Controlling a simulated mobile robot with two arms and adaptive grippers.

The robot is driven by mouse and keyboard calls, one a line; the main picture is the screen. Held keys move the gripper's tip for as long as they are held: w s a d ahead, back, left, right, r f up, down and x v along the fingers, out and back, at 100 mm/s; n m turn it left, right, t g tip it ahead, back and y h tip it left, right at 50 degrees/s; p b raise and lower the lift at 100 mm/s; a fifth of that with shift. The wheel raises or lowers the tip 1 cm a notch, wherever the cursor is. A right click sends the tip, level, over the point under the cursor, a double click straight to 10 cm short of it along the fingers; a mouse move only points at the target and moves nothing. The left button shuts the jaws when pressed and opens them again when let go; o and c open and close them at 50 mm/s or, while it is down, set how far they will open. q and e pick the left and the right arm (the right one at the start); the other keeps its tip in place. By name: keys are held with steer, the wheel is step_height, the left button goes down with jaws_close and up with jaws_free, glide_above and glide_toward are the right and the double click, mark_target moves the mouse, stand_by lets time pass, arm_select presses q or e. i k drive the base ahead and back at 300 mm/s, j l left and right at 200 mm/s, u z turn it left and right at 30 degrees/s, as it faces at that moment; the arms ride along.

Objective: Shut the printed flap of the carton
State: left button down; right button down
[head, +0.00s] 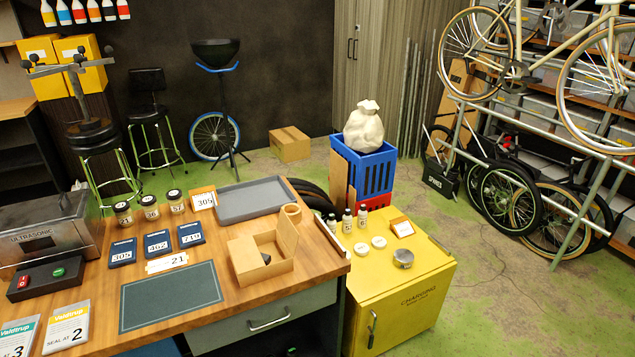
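A small brown carton (281,268) stands open on the wooden bench, near its right end. A small dark object lies inside it. A tan panel (243,256) stands up at its left side; I cannot tell whether this is a flap, and I can make out no print on it. Neither of my grippers is in view.
A yellow cabinet (405,310) with small bottles stands right.

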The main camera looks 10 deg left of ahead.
mark_target(288, 233)
steer(key=l+u, duration=0.1)
steer(key=u, duration=0.3)
steer(key=i+l+u, duration=0.1)
steer(key=u, duration=0.35)
steer(key=l+u, duration=0.2)
steer(key=u, duration=0.2)
steer(key=l+u, duration=0.2)
steer(key=l, duration=0.45)
steer(key=l+u, duration=0.25)
steer(key=l, duration=0.4)
steer(key=k+l+u, duration=0.2)
steer(key=l, duration=0.4)
steer(key=l+u, duration=0.25)
steer(key=l, duration=0.4)
